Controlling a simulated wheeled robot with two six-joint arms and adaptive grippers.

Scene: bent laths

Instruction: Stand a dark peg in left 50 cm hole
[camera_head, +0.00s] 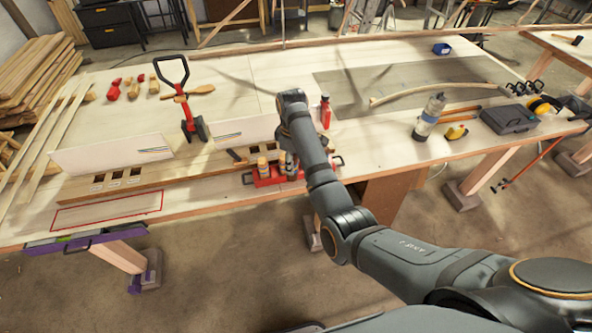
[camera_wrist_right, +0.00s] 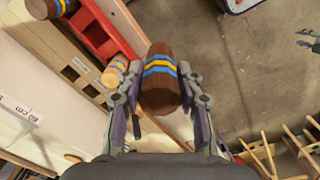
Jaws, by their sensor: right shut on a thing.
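My right gripper (camera_wrist_right: 158,95) is shut on a dark brown peg (camera_wrist_right: 160,65) with blue and yellow bands. The right gripper (camera_head: 288,160) is partly hidden by my arm in the head view, above the red rack (camera_head: 292,177). In the wrist view the rack (camera_wrist_right: 95,30) is at upper left, with a dark banded peg (camera_wrist_right: 55,7) and a light banded peg (camera_wrist_right: 115,70) near it. The long wooden board (camera_head: 160,180) has several dark openings with white labels at its left part. My left gripper (camera_wrist_right: 308,38) seems open and empty at the wrist view's right edge.
White panels (camera_head: 110,153) stand behind the board. A red-outlined area (camera_head: 108,210) lies before it. A black-handled red tool (camera_head: 188,100) stands behind. A bottle (camera_head: 428,118) and black case (camera_head: 510,118) are at right. Open floor lies in front of the bench.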

